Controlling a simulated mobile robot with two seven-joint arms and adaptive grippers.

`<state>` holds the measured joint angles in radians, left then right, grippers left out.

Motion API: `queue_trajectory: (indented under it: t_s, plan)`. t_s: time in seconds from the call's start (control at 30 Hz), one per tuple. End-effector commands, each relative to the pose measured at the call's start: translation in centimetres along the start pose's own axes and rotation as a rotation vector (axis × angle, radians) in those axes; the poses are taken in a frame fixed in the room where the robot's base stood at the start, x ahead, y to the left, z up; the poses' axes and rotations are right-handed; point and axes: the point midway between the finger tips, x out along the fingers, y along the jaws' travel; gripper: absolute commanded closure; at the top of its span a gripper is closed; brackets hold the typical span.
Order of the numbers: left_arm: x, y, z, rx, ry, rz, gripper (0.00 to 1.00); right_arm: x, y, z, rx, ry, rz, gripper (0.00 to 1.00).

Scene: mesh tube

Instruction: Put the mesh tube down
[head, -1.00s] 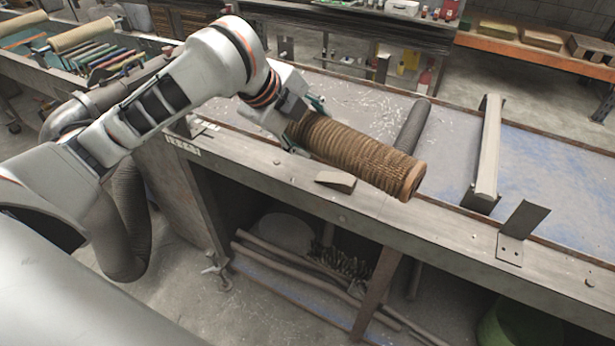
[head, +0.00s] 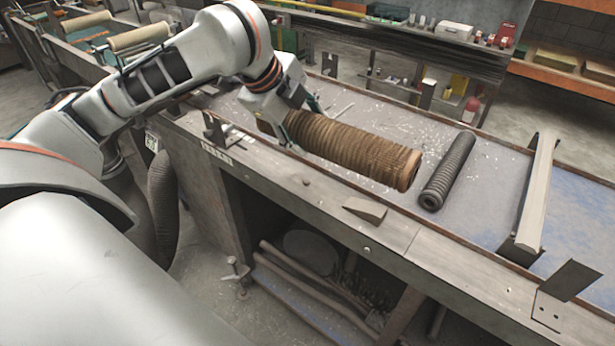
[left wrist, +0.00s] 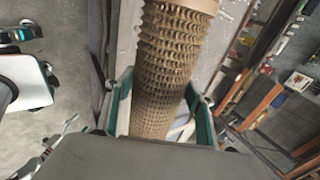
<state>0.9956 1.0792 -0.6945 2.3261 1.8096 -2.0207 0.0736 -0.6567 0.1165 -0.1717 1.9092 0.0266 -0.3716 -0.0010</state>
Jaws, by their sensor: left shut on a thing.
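The mesh tube (head: 350,148) is a brown, ribbed, rusty-looking cylinder with a flat rim at its right end. My left gripper (head: 290,125) is shut on it near its left end. In the head view the tube lies over the grey bench bed (head: 470,215); I cannot tell whether it touches the surface. In the left wrist view the tube (left wrist: 172,60) runs up between the green-edged fingers of the left gripper (left wrist: 160,112). The part of the tube between the fingers is partly hidden by the gripper body. My right gripper is not in view.
A dark ribbed roller (head: 448,170) lies on the bed just right of the tube. A pale crossbar (head: 537,190) spans the bed farther right. A small wedge (head: 365,209) and an upright metal plate (head: 565,285) sit on the front rail. Bare bed lies right of the roller.

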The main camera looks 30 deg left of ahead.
Motion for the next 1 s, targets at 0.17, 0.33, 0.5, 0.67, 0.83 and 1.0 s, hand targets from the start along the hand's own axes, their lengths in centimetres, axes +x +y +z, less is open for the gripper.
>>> queue_trajectory:
  t_s: [0.17, 0.33, 0.5, 0.67, 0.83, 1.0]
  plan:
    - [2.6, 1.8, 0.2, -0.001, 0.001, 0.003, 0.80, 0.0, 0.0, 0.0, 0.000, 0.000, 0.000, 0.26]
    - [5.0, 3.4, 0.3, -0.001, 0.002, 0.003, 0.80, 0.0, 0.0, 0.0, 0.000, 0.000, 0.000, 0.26]
    - [7.0, 4.6, 0.5, -0.001, 0.001, 0.001, 0.80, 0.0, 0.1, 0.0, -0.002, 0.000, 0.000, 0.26]
    - [7.8, 5.1, 0.6, -0.001, 0.000, -0.003, 0.80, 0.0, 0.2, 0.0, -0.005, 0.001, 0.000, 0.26]
    - [9.1, 6.1, 0.6, -0.002, 0.002, 0.002, 0.80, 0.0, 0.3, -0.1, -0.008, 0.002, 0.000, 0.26]
    - [10.6, 7.0, 0.7, -0.002, 0.001, -0.001, 0.80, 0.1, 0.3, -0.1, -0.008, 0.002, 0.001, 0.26]
